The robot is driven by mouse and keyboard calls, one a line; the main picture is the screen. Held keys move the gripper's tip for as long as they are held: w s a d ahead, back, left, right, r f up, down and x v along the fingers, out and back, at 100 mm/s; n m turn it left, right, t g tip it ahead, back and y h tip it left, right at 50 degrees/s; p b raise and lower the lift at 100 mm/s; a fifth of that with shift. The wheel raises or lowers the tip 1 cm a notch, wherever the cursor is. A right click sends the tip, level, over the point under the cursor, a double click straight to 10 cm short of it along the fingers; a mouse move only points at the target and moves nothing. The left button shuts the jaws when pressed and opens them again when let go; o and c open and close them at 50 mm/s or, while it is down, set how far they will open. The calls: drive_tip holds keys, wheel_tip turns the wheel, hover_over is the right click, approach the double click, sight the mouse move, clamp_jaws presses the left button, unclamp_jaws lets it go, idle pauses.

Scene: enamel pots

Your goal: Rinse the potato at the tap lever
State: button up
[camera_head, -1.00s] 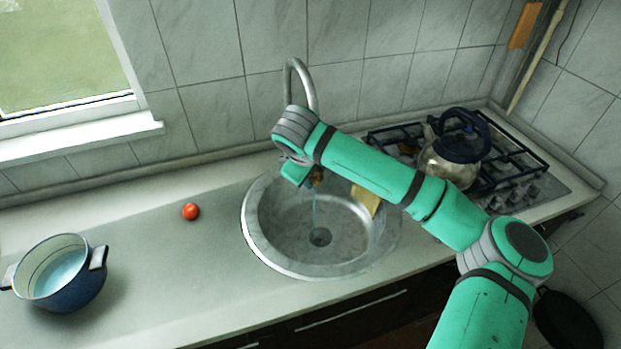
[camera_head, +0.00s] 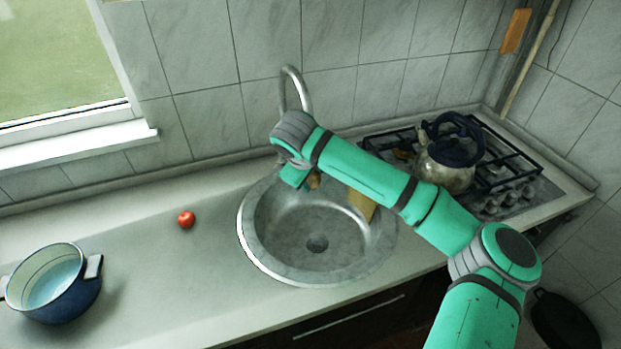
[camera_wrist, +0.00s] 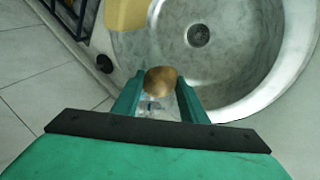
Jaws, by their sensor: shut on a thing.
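My gripper (camera_wrist: 160,92) is shut on the brown potato (camera_wrist: 161,79), which shows between the two green fingers in the wrist view. In the head view the potato (camera_head: 314,180) is a small brown patch beside my gripper (camera_head: 309,180), over the back of the round steel sink (camera_head: 258,262). The curved steel tap (camera_head: 294,72) rises behind my wrist. Its lower part is hidden by my arm, and I cannot make out the lever. No water stream shows now. The sink's drain (camera_wrist: 198,35) is visible in the wrist view.
A yellowish block (camera_head: 362,205) sits at the sink's right side. A red tomato (camera_head: 186,220) and a blue pot (camera_head: 62,300) with pale contents stand on the left counter. A kettle (camera_head: 448,172) stands on the stove at right. The counter between tomato and sink is clear.

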drive_tip(key=shift+d, duration=0.15)
drive_tip(key=shift+s+d, duration=0.15)
drive_tip(key=shift+d, duration=0.2)
drive_tip(key=shift+a, duration=0.2)
drive_tip(key=shift+w+a, duration=0.2)
drive_tip(key=shift+a, duration=0.15)
drive_tip(key=shift+d, duration=0.15)
drive_tip(key=shift+s+d, duration=0.2)
drive_tip(key=shift+d, duration=0.2)
idle(0.3)
drive_tip(key=s+a, duration=0.2)
drive_tip(key=s, duration=0.5)
drive_tip(key=shift+s, duration=0.35)
idle(0.4)
